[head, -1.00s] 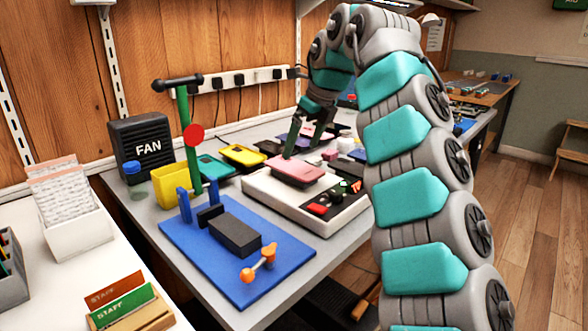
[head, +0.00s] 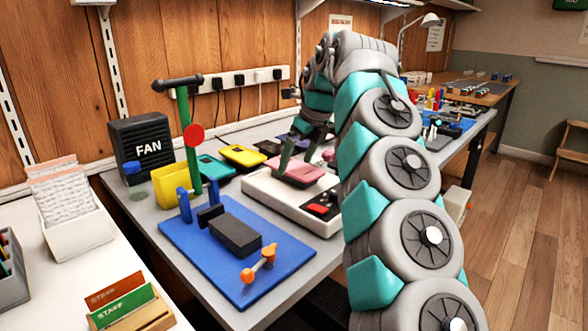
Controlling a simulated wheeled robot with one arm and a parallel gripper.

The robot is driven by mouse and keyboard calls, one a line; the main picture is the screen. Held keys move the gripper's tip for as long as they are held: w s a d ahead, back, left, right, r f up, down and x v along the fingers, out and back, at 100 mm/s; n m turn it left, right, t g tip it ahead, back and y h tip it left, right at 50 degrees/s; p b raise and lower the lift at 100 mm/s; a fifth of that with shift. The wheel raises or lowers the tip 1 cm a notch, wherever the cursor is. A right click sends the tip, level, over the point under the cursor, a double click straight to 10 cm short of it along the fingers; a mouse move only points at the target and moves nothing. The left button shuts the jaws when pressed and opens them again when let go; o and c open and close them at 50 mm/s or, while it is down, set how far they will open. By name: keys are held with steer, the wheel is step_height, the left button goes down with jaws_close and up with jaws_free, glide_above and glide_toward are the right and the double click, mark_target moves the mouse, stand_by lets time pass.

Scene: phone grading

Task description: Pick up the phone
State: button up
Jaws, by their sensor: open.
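A pink phone (head: 300,176) lies flat on a white and grey device (head: 284,205) with a red and black panel, in the middle of the workbench. My gripper (head: 299,157) points down over the pink phone with its dark fingers apart. One finger reaches down at the phone's left side; the other is farther right and back. I cannot tell whether a finger touches the phone. My arm hides the right part of the device. Other phones lie behind and left: a yellow one (head: 243,155) and a teal one (head: 215,167).
A blue mat (head: 200,250) with a black block (head: 235,235) and orange-ended piece lies in front.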

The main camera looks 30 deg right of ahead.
steer(key=shift+c, duration=0.2)
steer(key=c, duration=1.2)
